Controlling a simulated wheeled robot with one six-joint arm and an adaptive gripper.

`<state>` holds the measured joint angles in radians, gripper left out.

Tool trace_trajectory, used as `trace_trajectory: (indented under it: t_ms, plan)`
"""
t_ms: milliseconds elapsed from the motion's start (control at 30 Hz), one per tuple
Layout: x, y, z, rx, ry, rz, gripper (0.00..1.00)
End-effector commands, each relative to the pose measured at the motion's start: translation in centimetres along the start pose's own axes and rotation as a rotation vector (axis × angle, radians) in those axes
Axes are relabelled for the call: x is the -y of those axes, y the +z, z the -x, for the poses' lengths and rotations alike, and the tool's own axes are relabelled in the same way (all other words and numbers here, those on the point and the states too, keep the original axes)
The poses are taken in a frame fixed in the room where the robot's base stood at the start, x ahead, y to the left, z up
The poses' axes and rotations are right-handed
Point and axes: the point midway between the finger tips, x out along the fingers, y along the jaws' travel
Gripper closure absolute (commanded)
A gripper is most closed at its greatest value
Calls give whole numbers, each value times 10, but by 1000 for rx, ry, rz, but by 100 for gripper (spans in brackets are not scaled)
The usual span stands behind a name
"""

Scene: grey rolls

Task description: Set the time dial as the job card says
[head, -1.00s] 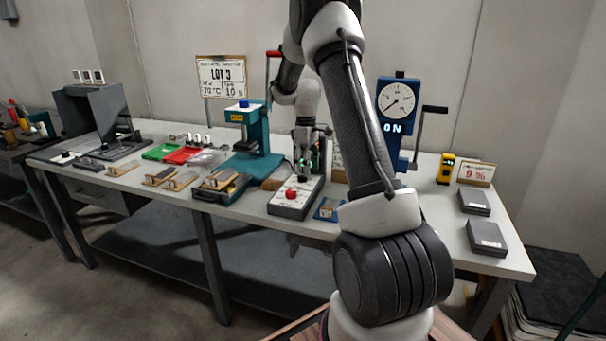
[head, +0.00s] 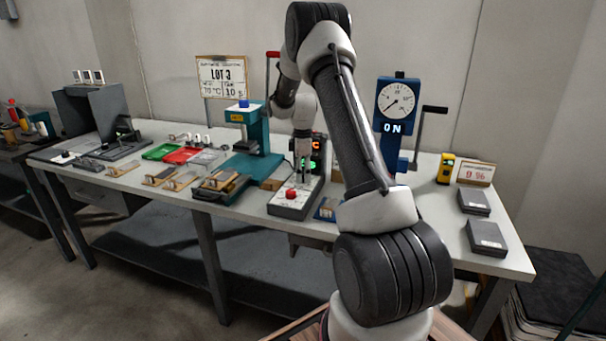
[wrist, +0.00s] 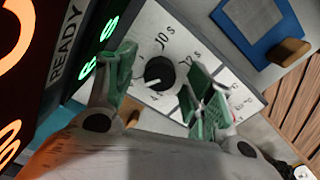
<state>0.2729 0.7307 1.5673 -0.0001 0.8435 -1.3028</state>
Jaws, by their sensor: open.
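The job card (head: 221,78) at the back of the bench reads LOT 3, 70 °C and 10 s. The time dial (wrist: 160,72) is a black round knob on a pale panel (wrist: 146,36) with printed marks including 10 s and 12 s. A white mark on the knob seems to point down-left, away from 10 s. My gripper (wrist: 163,82) is open, with its green fingers on either side of the knob. I cannot tell if they touch it. In the head view my gripper (head: 304,168) points down over the grey control box (head: 289,208), hiding the dial.
A display (head: 318,146) with lit characters stands behind the box; READY and green digits show in the wrist view. A red button (head: 291,193) is on the box. A teal press (head: 263,135) stands left, a blue gauge stand (head: 398,120) reading ON right. A blue pad (wrist: 270,38) lies beside the panel.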

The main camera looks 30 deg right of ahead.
Motion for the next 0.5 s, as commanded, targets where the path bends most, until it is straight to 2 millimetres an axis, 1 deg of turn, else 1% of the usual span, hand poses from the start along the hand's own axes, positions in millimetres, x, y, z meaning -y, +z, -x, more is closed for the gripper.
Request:
trace_trajectory:
  t_ms: [267,367,500]
  plan:
    - [0,0,-2,0,0,-1,47]
    - [0,0,-2,0,0,-1,63]
    - [0,0,-2,0,0,-1,89]
